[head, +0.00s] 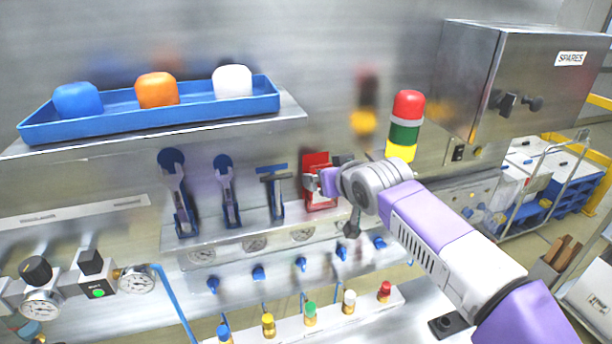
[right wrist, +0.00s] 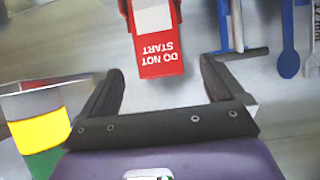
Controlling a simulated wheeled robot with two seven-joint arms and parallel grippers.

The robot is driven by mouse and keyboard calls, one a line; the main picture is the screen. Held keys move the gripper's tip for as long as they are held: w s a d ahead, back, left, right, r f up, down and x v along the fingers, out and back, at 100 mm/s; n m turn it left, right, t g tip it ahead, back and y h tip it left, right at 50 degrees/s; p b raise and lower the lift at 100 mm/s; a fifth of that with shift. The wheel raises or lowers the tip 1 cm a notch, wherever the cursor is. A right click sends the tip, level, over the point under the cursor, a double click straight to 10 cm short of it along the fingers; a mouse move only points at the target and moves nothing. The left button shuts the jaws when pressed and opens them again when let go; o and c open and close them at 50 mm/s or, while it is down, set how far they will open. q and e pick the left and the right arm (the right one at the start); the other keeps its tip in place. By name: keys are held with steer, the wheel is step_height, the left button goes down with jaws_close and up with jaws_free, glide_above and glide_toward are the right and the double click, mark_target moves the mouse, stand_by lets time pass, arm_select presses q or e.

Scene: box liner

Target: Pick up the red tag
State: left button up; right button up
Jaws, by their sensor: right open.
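The red tag (head: 317,159) hangs upright on the metal wall panel, to the right of the hanging tools, and my right gripper covers part of it. In the right wrist view the tag (right wrist: 158,58) is red and white, reads "DO NOT START", and appears upside down. My right gripper (head: 318,184) is in front of the tag. In the right wrist view its two dark fingers (right wrist: 160,70) are spread wide, with the tag's end between or just beyond their tips and a gap on each side. I see nothing held. My left gripper is not in view.
Two wrenches (head: 181,200) (head: 227,195) and a T-shaped tool (head: 275,195) hang left of the tag. A red-green-yellow signal light (head: 405,132) stands close at right, near my arm. A shelf with a blue tray (head: 200,111) is above; gauges and valves are below.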

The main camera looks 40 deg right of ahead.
steer(key=p+x, duration=0.1)
steer(key=x, duration=0.5)
steer(key=shift+f, duration=0.15)
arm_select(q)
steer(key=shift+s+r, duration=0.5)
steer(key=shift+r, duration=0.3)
arm_select(e)
steer(key=c, duration=1)
